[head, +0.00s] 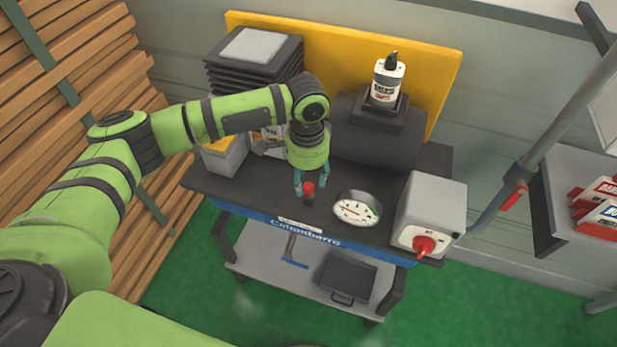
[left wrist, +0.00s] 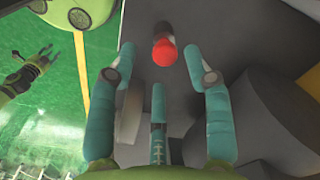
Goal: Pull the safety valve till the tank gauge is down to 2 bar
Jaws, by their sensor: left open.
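The safety valve (head: 308,192) is a small upright dark post with a red cap on the dark bench top. My left gripper (head: 310,184) points down right over it, open. In the left wrist view the red cap (left wrist: 165,54) lies just beyond and between the two outer teal fingers, with a gap on both sides. The white round tank gauge (head: 357,208) is right of the valve. Its needle points left, but its numbers are too small to read. What seems to be my right gripper (left wrist: 44,56) shows small at the left of that view; its opening is unclear.
A grey box (head: 435,205) with a red knob (head: 424,245) stands right of the gauge. Behind are a dark block bearing a white bottle (head: 387,80) and a stack of dark plates (head: 235,75). A shelf with red-white boxes (head: 600,205) is far right.

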